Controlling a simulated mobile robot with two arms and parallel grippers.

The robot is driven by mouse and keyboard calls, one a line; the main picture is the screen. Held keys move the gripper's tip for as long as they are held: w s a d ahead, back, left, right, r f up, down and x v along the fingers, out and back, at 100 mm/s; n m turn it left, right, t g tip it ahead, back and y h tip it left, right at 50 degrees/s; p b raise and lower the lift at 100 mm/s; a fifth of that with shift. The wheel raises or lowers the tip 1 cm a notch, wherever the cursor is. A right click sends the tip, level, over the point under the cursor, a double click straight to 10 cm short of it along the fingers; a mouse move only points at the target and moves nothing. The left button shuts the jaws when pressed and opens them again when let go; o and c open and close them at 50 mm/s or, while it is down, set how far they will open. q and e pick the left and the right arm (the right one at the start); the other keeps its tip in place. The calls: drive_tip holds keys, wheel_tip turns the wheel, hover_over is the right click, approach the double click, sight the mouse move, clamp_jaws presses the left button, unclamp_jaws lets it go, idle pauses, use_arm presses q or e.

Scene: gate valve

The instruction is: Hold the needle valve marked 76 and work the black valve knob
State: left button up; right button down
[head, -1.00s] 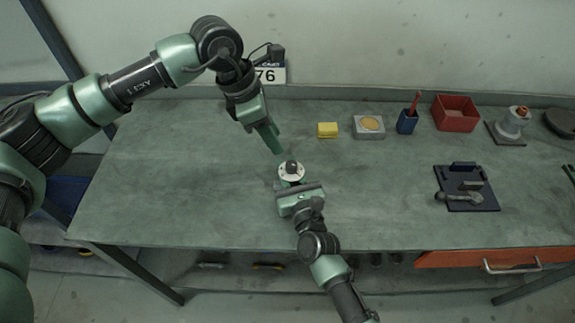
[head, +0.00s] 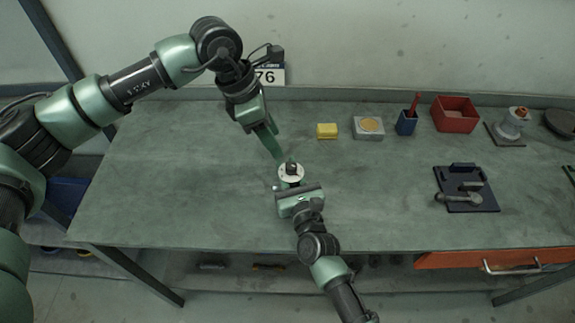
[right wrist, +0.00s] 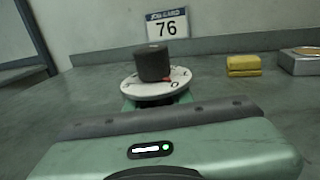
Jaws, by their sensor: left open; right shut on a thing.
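The needle valve has a round white dial with marks and a black knob (right wrist: 154,64) on top, with a red pointer at its base. In the head view the white dial (head: 291,174) sits at the front of my right gripper (head: 295,187), which is shut on the valve; the valve's body is mostly hidden by the gripper. My left gripper (head: 275,153) is open, its fingers pointing down just behind and left of the black knob. I cannot tell whether they touch it. A sign marked 76 (right wrist: 167,29) is on the back wall.
Along the back of the bench (head: 180,190) stand a yellow block (head: 327,130), a grey block with a tan disc (head: 368,127), a blue cup (head: 406,123) and a red bin (head: 456,113). A dark plate with a lever (head: 467,190) lies at the right. The left bench is clear.

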sight(291, 165)
use_arm(q)
drive_tip(key=d+f+m, duration=0.1)
drive_tip(key=f, duration=0.2)
drive_tip(key=d+f+m+g, duration=0.1)
drive_tip(key=f+m, duration=0.1)
drive_tip(key=f, duration=0.1)
drive_tip(key=d+f+m, duration=0.1)
drive_tip(key=f+m, duration=0.1)
drive_tip(key=f, duration=0.1)
drive_tip(key=shift+w+d+f+g, duration=0.1)
drive_tip(key=shift+w+d+g, duration=0.2)
drive_tip(key=shift+d, duration=0.05)
idle(0.3)
clamp_jaws()
